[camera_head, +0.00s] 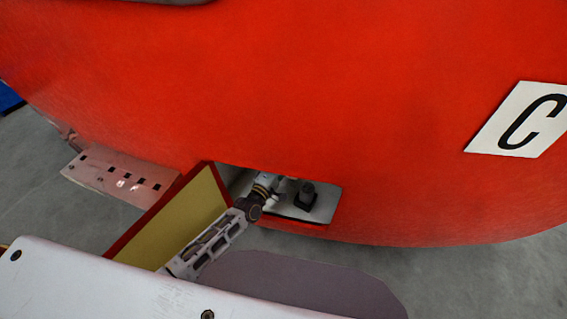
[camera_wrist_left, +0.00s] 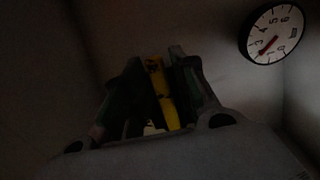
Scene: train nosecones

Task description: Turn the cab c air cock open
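The red nosecone (camera_head: 330,90) fills the head view and carries a white plate with a black letter C (camera_head: 528,118). Low on it is an open hatch. My left arm reaches into this opening, and its gripper is hidden inside in the head view. In the dark left wrist view a yellow air cock handle (camera_wrist_left: 160,92) stands between the two fingers of my left gripper (camera_wrist_left: 158,72). The fingers are close together on either side of the handle and look shut on it. My right gripper is not in view.
The hatch door (camera_head: 185,222), yellowish inside, hangs open left of the opening. A black fitting (camera_head: 305,196) stands in the opening right of my arm. A round white gauge with a red needle (camera_wrist_left: 272,34) is at the upper right in the wrist view. Walls enclose the gripper closely.

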